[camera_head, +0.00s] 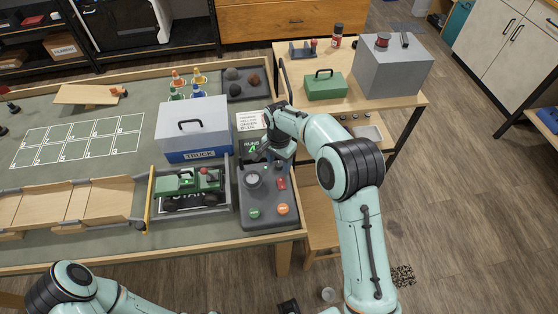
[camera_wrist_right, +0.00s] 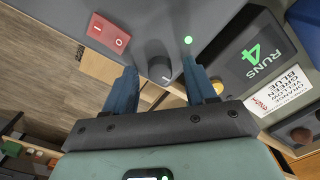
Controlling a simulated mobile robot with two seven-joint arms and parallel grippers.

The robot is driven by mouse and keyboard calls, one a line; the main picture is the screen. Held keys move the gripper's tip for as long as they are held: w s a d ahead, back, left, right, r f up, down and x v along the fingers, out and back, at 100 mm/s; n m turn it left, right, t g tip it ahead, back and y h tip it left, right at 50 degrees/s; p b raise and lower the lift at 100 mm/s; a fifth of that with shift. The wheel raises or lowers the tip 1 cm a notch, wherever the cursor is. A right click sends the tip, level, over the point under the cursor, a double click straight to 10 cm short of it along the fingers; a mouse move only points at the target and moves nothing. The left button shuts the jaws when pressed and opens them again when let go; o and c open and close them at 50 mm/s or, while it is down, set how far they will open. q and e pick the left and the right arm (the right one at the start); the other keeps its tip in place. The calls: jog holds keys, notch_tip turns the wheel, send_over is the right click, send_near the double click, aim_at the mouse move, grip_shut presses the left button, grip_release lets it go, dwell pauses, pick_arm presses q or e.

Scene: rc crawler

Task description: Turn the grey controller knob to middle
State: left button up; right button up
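The dark grey controller (camera_head: 262,216) sits at the right end of the green table, with a round dial, a red switch and two round buttons. The grey knob (camera_wrist_right: 158,66) shows in the right wrist view, between the red switch (camera_wrist_right: 108,33) and a lit green lamp (camera_wrist_right: 188,40). A small pale mark is near its lower edge. My right gripper (camera_head: 279,167) is over the upper part of the controller and hides the knob in the head view. Its blue fingers are open on either side of the knob, with a gap on each side. My left gripper is out of view.
A grey and blue truck box (camera_head: 193,127) and a green crawler (camera_head: 188,181) in a tray stand left of the controller. A runs display (camera_head: 249,146) stands behind it. A side table with a green toolbox (camera_head: 325,86) and grey box is at the right.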

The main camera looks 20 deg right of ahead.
aim_at(279, 164)
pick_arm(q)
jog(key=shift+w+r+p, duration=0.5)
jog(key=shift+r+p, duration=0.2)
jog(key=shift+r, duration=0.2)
pick_arm(e)
notch_tip(279, 164, up, 13)
jog(key=shift+r, duration=0.2)
